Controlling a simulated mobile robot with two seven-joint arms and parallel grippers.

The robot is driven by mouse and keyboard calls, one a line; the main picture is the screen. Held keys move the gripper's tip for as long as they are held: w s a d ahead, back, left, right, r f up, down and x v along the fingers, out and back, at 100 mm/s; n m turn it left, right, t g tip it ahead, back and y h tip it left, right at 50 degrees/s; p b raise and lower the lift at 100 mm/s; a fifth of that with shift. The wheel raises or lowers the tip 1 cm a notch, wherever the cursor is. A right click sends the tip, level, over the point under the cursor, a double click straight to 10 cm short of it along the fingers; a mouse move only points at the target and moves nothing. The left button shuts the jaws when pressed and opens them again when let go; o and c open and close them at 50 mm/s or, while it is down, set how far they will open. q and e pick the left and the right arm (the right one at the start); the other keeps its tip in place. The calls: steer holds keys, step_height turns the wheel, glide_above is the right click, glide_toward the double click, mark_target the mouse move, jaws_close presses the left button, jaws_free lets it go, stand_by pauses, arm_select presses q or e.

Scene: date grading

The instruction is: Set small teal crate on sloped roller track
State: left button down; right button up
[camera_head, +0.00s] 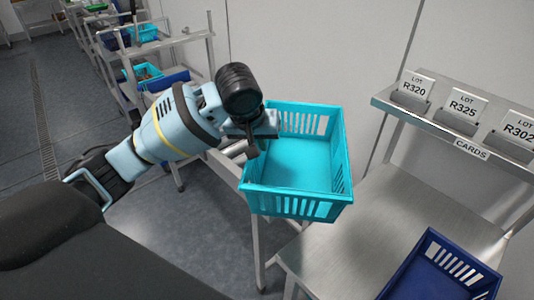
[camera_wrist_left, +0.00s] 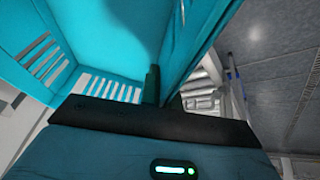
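The small teal crate (camera_head: 330,178) is empty and hangs in the air at the middle of the head view, slightly tilted. My left gripper (camera_head: 252,146) is at its left wall, with a dark finger reaching down inside the rim. In the left wrist view the gripper (camera_wrist_left: 162,88) has one finger on each side of the crate's wall (camera_wrist_left: 190,45), and it appears shut on it. My right gripper is not in view. A metal frame partly shows behind and below the crate; I cannot tell whether it is the sloped roller track.
A metal table (camera_head: 372,225) stands at the right, with a dark blue crate (camera_head: 428,238) on it. A raised shelf (camera_head: 440,128) there holds lot cards (camera_head: 463,105). Metal racks (camera_head: 180,50) with teal and blue crates line the upper left. Grey floor lies below.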

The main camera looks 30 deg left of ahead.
arm_select(q)
steer(key=w+a+n+y, duration=0.2)
steer(key=w+a+n, duration=0.3)
steer(key=w+a, duration=0.35)
steer(key=w+a+f+n+g+y, duration=0.1)
steer(key=w+a+f+n, duration=0.2)
steer(key=a+f+n, duration=0.2)
step_height(320, 180, down, 4)
steer(key=shift+a+r+g+y, duration=0.1)
steer(key=shift+a+g+y, duration=0.2)
steer(key=shift+a, duration=0.95)
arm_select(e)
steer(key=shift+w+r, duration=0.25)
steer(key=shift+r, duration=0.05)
arm_select(q)
step_height(320, 180, down, 5)
steer(key=shift+r, duration=0.1)
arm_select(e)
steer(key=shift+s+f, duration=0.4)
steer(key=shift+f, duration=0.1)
arm_select(q)
steer(key=shift+f, duration=0.25)
